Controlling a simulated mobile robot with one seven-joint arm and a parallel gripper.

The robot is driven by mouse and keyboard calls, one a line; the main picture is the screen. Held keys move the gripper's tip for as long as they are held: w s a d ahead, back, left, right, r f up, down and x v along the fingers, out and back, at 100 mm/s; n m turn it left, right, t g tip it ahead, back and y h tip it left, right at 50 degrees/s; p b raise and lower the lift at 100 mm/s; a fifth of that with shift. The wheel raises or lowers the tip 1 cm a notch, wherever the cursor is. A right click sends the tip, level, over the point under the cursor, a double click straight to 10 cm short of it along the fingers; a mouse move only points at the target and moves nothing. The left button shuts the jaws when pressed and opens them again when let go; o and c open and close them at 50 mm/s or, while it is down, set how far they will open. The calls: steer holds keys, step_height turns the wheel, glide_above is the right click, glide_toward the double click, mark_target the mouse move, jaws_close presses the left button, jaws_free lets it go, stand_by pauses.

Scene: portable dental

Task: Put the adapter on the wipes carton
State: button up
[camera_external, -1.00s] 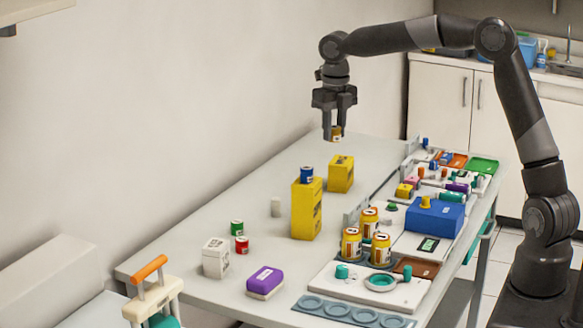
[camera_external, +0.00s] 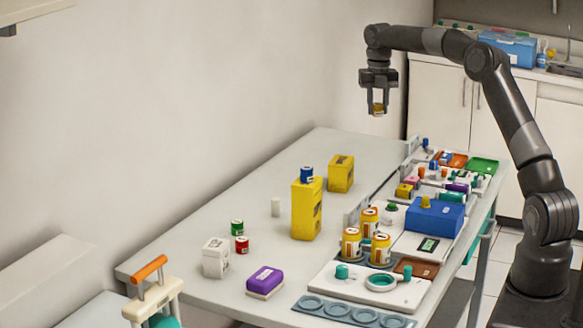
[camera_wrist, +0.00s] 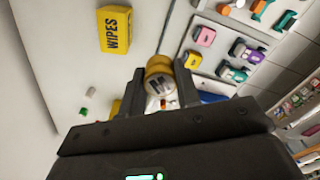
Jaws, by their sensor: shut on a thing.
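The wipes carton (camera_wrist: 115,30), a yellow box lettered WIPES, lies up and left of the gripper there. It appears to be the far, shorter yellow box (camera_external: 341,174) in the external view, upright with a bare top. The gripper is apart from it, higher and to the right in the picture.
A taller yellow box (camera_external: 306,212) with a blue can (camera_external: 307,174) on top stands nearer. A blue case (camera_external: 435,218), yellow jars (camera_external: 351,243) and trays with small parts crowd the right side.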

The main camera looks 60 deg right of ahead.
mark_target(376, 115)
step_height(376, 115, down, 3)
steer(key=shift+w+a+f, duration=0.1)
steer(key=shift+w+a, duration=0.05)
steer(key=w+a+f, duration=0.2)
steer(key=w, duration=0.1)
steer(key=w+a+f, duration=0.2)
steer(key=w, duration=0.1)
steer(key=w+a+f, duration=0.2)
steer(key=w, duration=0.1)
steer(key=shift+w+a+f, duration=0.15)
steer(key=shift+f, duration=2.25)
steer(key=o, duration=1)
steer(key=shift+f, duration=0.15)
steer(key=shift+c, duration=0.2)
